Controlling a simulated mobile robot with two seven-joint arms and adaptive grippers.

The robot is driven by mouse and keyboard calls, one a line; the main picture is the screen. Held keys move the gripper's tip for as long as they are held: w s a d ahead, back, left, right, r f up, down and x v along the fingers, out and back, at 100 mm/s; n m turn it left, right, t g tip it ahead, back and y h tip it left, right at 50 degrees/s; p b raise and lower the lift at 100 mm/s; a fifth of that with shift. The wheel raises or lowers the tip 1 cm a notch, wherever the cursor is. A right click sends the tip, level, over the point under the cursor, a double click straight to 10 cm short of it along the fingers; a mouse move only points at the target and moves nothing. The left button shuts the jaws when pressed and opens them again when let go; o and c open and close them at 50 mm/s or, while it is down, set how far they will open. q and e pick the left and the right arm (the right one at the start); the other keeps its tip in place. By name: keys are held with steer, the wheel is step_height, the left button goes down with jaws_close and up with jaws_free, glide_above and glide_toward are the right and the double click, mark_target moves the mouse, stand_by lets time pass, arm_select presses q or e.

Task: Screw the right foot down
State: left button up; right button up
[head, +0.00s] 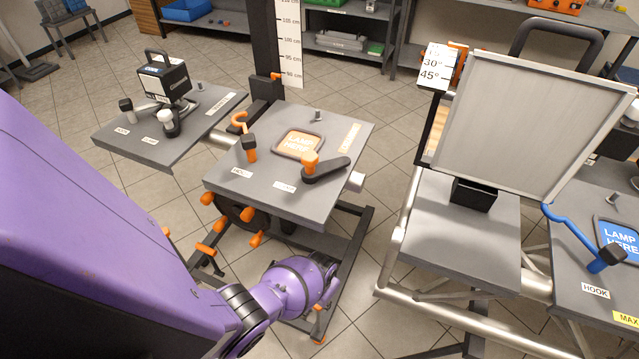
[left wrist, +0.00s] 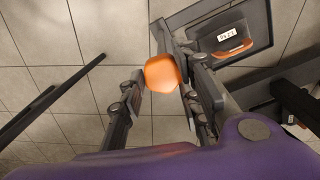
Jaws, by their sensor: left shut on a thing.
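My left gripper (left wrist: 160,88) is shut on an orange knob (left wrist: 162,70), which sits between its fingertips in the left wrist view. I take the knob to be the foot's. In the head view my left gripper (head: 327,288) is low beside the dark frame under the middle work table (head: 225,185), mostly hidden by my purple arm. An orange part (head: 318,336) shows below it near the floor. Whether the foot touches the floor cannot be told. My right gripper is in neither view.
Several orange knobs (head: 222,224) stick out below the middle table's front edge. A dark frame bar (head: 352,250) runs along its right side. A second stand with a grey panel (head: 530,115) is at the right. Tiled floor (head: 375,195) lies between the stands.

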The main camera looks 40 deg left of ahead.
arm_select(q)
steer(key=shift+w+d+r, duration=0.15)
steer(key=shift+w+d, duration=0.2)
steer(key=shift+d, duration=0.2)
steer(key=o, duration=1)
steer(key=shift+s+a, duration=0.15)
steer(key=shift+a, duration=0.1)
step_height(320, 180, up, 12)
stand_by(0.4)
